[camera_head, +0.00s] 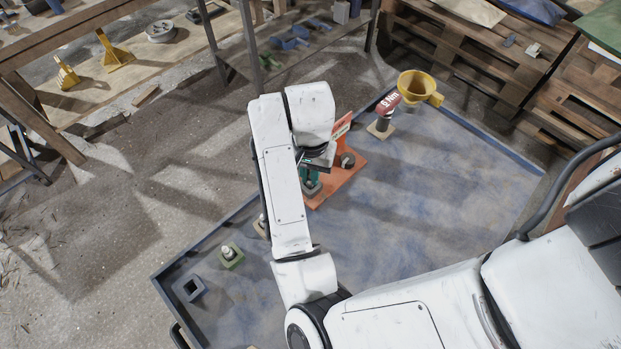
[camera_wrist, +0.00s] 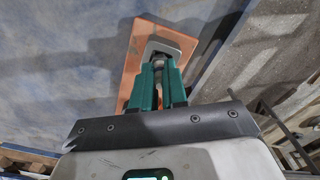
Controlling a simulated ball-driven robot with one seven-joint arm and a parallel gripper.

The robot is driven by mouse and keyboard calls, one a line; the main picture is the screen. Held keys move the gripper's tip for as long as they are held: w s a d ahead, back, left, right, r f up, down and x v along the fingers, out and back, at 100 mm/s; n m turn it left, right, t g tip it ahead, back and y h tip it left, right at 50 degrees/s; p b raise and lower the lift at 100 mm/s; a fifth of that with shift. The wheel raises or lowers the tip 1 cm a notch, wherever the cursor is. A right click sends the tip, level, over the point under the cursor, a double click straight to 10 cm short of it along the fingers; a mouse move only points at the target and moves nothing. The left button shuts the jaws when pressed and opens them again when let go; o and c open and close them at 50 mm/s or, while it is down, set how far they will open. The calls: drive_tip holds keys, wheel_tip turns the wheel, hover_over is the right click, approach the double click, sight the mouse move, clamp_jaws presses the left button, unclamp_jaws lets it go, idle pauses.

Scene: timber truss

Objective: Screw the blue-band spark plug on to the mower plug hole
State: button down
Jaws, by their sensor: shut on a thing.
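An orange board (camera_head: 338,186) lies on the blue work surface, with a grey block (camera_head: 311,189) at its near left end and a dark round part beside it. My gripper (camera_head: 312,172), with teal fingers, points down over the grey block. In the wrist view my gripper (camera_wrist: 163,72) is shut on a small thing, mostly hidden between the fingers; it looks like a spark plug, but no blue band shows. Its lower end is over or in the grey block (camera_wrist: 175,46); I cannot tell which. The orange board (camera_wrist: 133,62) shows beneath.
A white-topped plug stands in a green block (camera_head: 231,258) at the left, near a dark blue square holder (camera_head: 188,288). Another block is partly behind my arm. A red-and-white tool (camera_head: 386,104) and yellow funnel (camera_head: 416,88) stand at the back. The right surface is clear.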

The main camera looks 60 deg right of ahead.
drive_tip(key=shift+r, duration=0.1)
drive_tip(key=shift+r, duration=0.6)
wheel_tip(320, 180, up, 3)
drive_tip(key=shift+s+f+p, duration=0.1)
drive_tip(key=shift+s+p, duration=0.05)
drive_tip(key=shift+p, duration=0.35)
drive_tip(key=s+r+p, duration=0.2)
drive_tip(key=s+r, duration=0.6)
drive_tip(key=s, duration=0.5)
drive_tip(key=shift+s+d+r, duration=0.35)
drive_tip(key=shift+d+r, duration=0.05)
drive_tip(key=shift+d, duration=0.05)
